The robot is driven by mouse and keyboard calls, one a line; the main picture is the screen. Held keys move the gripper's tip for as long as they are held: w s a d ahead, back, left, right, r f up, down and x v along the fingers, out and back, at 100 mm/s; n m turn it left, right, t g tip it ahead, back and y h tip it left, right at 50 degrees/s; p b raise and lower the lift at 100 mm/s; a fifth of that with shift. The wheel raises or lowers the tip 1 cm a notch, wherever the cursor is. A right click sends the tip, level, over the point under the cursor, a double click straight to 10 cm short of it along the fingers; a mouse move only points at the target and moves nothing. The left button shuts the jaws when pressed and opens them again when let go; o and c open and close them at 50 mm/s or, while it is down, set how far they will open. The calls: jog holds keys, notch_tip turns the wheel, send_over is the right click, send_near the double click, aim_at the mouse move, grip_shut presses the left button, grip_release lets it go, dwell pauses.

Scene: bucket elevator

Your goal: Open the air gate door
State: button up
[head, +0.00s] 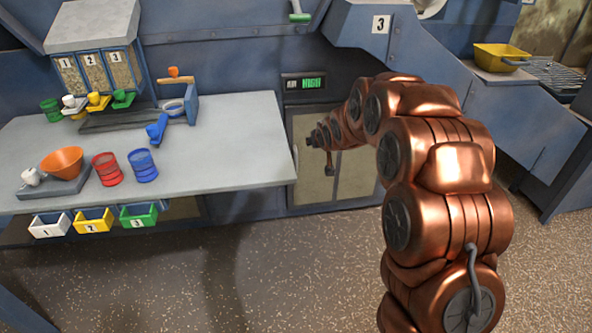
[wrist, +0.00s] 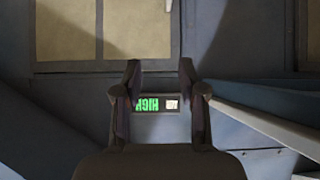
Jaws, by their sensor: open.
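The air gate door (head: 308,132) looks like the cabinet door with beige panels in a grey frame, below a small display with green HIGH text (head: 312,83). It appears closed. A small pale handle (head: 295,157) is at its left edge. The handle's end (wrist: 168,5) shows at the top edge.
A grey worktable (head: 230,150) stands left of the door, with an orange bowl (head: 62,163), red cup (head: 107,169) and blue cup (head: 143,165). Numbered bins (head: 95,220) hang under its front edge. A sloping blue chute (head: 470,85) is at the right. The speckled floor in front is clear.

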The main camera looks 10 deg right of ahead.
jog(key=w+f+t+y+b, duration=0.1)
jog(key=w+f+t+b, duration=0.3)
jog(key=w+f+b, duration=0.65)
jog(key=n+t+y+b, duration=0.2)
jog(key=t+b, duration=0.1)
jog(key=b, duration=0.2)
send_near(296, 160)
jog(key=w, duration=0.3)
jog(key=shift+w+a+f+b, duration=0.1)
jog(key=shift+w+a+b, duration=0.25)
jog(key=shift+w, duration=0.9)
jog(key=shift+w+a+r+b, duration=0.1)
jog(key=shift+w+a+b, duration=0.2)
jog(key=shift+w, duration=0.95)
jog(key=shift+w+a+f+b, duration=0.15)
jog(key=shift+w+b, duration=0.25)
jog(key=shift+w, duration=0.85)
jog(key=shift+a, duration=0.1)
grip_shut()
